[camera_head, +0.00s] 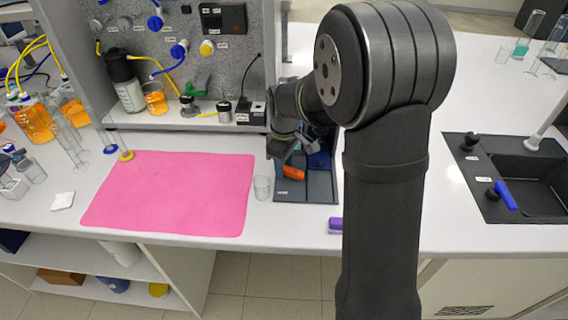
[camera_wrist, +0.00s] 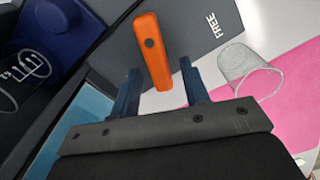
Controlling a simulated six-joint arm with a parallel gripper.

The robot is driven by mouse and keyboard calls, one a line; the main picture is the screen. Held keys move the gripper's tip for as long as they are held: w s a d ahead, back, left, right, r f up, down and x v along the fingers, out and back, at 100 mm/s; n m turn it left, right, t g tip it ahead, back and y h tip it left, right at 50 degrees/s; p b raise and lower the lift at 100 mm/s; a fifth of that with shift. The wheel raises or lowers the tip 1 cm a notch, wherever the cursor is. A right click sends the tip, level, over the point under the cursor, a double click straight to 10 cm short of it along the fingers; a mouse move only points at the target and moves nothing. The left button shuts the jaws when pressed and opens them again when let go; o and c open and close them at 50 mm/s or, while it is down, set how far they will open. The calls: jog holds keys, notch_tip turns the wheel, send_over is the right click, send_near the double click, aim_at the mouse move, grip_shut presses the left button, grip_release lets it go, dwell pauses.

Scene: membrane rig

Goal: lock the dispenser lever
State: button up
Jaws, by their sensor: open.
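The dispenser lever is a short orange bar (camera_wrist: 155,55) with a dark round spot on it. It lies on a dark grey plate (camera_wrist: 205,25) marked FREE. In the head view the lever (camera_head: 293,173) shows on the dispenser's dark base (camera_head: 310,190), just below my gripper (camera_head: 284,150). In the wrist view my gripper (camera_wrist: 160,70) is open, with one dark blue finger on either side of the lever's lower end. Gaps show between lever and fingers; whether the fingers reach down to its height I cannot tell. My arm hides part of the dispenser in the head view.
A clear glass beaker (camera_head: 262,187) stands just left of the dispenser and also shows in the wrist view (camera_wrist: 240,65). A pink mat (camera_head: 170,192) lies further left. A dark blue part (camera_wrist: 55,30) is at the wrist view's upper left. A purple block (camera_head: 335,225) sits near the front edge.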

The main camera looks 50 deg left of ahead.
aim_at(285, 165)
jog(key=shift+f, duration=0.1)
grip_shut()
jog(key=shift+w+a+m, duration=0.1)
jog(key=shift+w+m, duration=0.15)
jog(key=shift+m, duration=0.55)
grip_release()
notch_tip(285, 165, up, 18)
jog(key=shift+f, duration=0.25)
jog(key=shift+f, duration=0.1)
dwell(0.4)
